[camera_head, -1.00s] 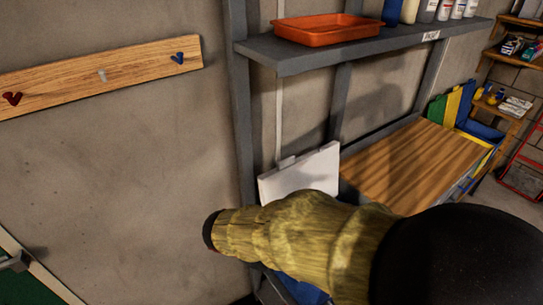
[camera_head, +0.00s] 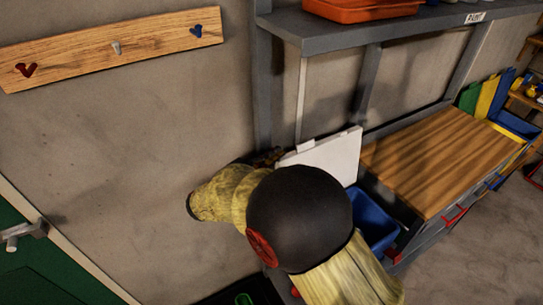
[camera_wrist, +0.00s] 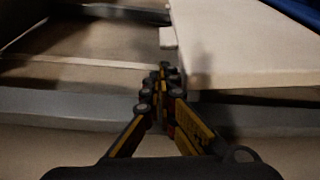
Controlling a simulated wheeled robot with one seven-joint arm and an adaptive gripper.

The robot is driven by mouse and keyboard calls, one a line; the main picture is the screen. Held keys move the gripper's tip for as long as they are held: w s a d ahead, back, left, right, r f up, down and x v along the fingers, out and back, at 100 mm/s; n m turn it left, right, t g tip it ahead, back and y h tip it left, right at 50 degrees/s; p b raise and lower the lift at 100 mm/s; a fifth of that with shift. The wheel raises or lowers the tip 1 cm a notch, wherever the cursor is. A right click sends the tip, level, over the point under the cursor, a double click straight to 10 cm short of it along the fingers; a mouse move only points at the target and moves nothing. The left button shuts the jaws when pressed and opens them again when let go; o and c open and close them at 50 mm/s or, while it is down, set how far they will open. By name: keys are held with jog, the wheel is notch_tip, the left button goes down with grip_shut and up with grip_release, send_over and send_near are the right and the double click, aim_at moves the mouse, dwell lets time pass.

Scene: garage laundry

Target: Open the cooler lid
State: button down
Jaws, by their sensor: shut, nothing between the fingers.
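The cooler is blue (camera_head: 371,218), with its white lid (camera_head: 328,156) standing raised and tilted up against the wall side. My arm hides part of the cooler body. The lid also shows as a pale slab (camera_wrist: 240,45) at the right in the wrist view. My gripper (camera_wrist: 161,72) is shut and empty, its fingertips just left of the lid's edge. I cannot tell whether they touch it. In the head view my gripper is mostly hidden behind my arm, near the lid's left edge.
A wood-topped bench (camera_head: 440,160) stands right of the cooler. A grey shelf (camera_head: 390,28) with an orange tray (camera_head: 365,8) hangs above. A peg board (camera_head: 115,48) is on the wall. A green door (camera_head: 40,275) is at the lower left.

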jog(key=b+x, duration=0.1)
jog(key=x, duration=0.5)
jog(key=shift+w, duration=0.15)
jog(key=shift+d, duration=0.2)
jog(key=shift+m, duration=0.5)
jog(key=shift+s+d+r+b, duration=0.2)
jog(key=shift+s+d+b, duration=0.35)
jog(key=shift+s, duration=0.25)
jog(key=shift+s+d+r+b, duration=0.15)
jog(key=shift+s+d+b, duration=0.35)
jog(key=shift+s, duration=0.35)
jog(key=shift+s+d+r+b, duration=0.2)
jog(key=shift+s+d+b, duration=0.3)
jog(key=shift+s, duration=0.3)
jog(key=shift+a, duration=0.1)
